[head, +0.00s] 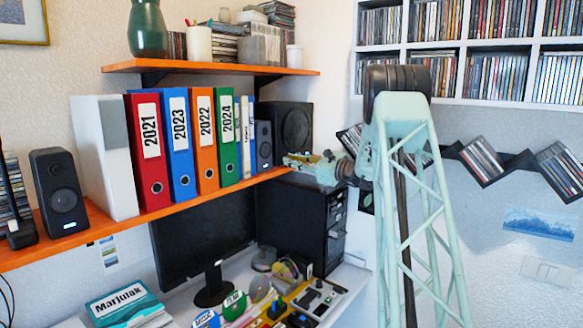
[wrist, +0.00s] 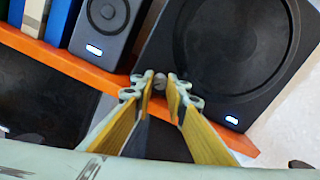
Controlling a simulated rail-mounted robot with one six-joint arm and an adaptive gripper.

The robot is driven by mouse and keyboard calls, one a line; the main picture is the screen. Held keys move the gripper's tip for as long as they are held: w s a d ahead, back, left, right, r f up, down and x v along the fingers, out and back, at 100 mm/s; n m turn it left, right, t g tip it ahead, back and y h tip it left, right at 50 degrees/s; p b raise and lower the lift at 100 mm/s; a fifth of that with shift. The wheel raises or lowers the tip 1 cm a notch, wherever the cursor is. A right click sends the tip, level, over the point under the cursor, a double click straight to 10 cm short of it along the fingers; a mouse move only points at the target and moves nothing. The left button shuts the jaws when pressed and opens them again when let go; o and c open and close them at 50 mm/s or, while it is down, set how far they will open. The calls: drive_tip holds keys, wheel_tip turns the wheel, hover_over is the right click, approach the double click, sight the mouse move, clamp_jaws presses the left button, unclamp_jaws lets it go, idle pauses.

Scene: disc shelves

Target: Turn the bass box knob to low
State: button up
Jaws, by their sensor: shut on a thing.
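The bass box (head: 290,125) is a black box with a large round cone, at the right end of the orange shelf. In the wrist view the bass box (wrist: 215,45) fills the upper right, with a small lit light at its lower right corner. A small grey knob (wrist: 160,80) sits near its lower left corner. My gripper (wrist: 160,90) has its yellow-lined fingers on both sides of the knob, shut on it. In the head view my gripper (head: 297,160) is in front of the box's lower part. The knob is hidden there, and I cannot read its setting.
A small grey speaker (head: 263,146) stands close left of the bass box, beside several binders (head: 205,135). A monitor (head: 200,245) and a cluttered desk lie below. Wall disc racks (head: 480,160) are at right.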

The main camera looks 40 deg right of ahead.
drive_tip(key=shift+n+b, duration=0.5)
drive_tip(key=shift+b, duration=0.05)
drive_tip(key=o, duration=0.6)
drive_tip(key=shift+c, duration=0.2)
drive_tip(key=shift+s, duration=0.2)
drive_tip(key=v, duration=1.1)
drive_tip(key=shift+s, duration=0.35)
drive_tip(key=shift+o, duration=0.9)
drive_tip(key=shift+d, duration=0.1)
